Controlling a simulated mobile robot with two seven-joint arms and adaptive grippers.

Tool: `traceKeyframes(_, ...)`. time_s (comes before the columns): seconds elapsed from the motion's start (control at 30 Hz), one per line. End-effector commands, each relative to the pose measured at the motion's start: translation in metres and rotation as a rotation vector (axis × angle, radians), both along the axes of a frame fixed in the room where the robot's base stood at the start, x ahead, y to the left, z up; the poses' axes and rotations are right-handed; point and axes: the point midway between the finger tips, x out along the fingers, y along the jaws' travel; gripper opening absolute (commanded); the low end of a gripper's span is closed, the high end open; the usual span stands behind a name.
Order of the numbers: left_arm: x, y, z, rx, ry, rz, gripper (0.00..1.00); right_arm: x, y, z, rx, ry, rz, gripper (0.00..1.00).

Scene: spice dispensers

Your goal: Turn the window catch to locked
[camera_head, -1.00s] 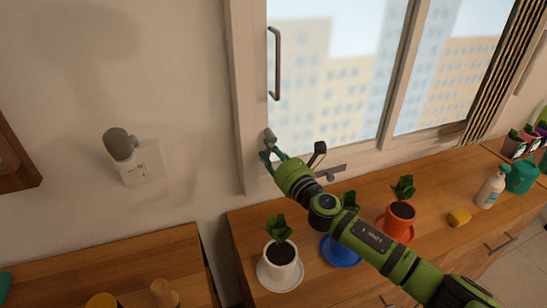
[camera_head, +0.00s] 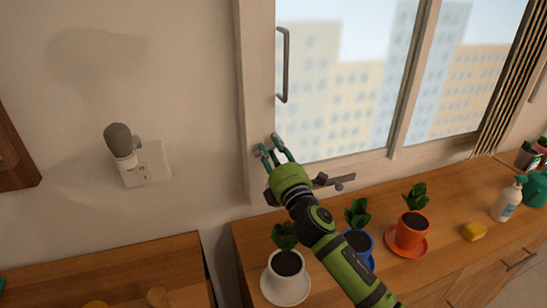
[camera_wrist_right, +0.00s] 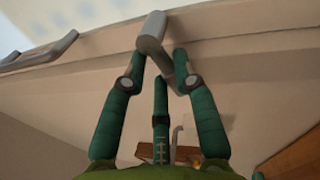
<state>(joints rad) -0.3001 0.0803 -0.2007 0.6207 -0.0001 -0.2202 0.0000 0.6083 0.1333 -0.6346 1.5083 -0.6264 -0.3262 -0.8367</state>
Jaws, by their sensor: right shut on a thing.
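The window catch is a small grey lever at the lower left corner of the window frame. It shows clearly in the right wrist view as a rounded grey handle (camera_wrist_right: 153,30). My right gripper (camera_head: 270,149) is at that corner, with its green fingers pointing up to the frame. In the right wrist view its fingertips (camera_wrist_right: 161,62) sit on both sides of the catch, shut on it. In the head view the fingers largely hide the catch. My left gripper is not in view.
A vertical window handle (camera_head: 284,65) is above the catch and a metal stay (camera_head: 334,181) lies to its right. Potted plants in white (camera_head: 286,275), blue (camera_head: 357,243) and orange (camera_head: 411,232) pots stand below on the counter. A wall socket (camera_head: 146,163) is at left.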

Motion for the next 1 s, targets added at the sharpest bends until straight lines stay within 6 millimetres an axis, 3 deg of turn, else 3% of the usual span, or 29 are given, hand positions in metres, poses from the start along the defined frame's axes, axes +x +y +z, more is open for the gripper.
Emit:
traceKeyframes(0.4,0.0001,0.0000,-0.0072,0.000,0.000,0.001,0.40,-0.0008,0.0018,0.0031,0.251,0.088,0.001,0.00)
traceKeyframes(1.0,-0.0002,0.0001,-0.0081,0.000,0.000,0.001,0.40,-0.0003,0.0007,0.0063,0.323,0.112,0.002,0.00)
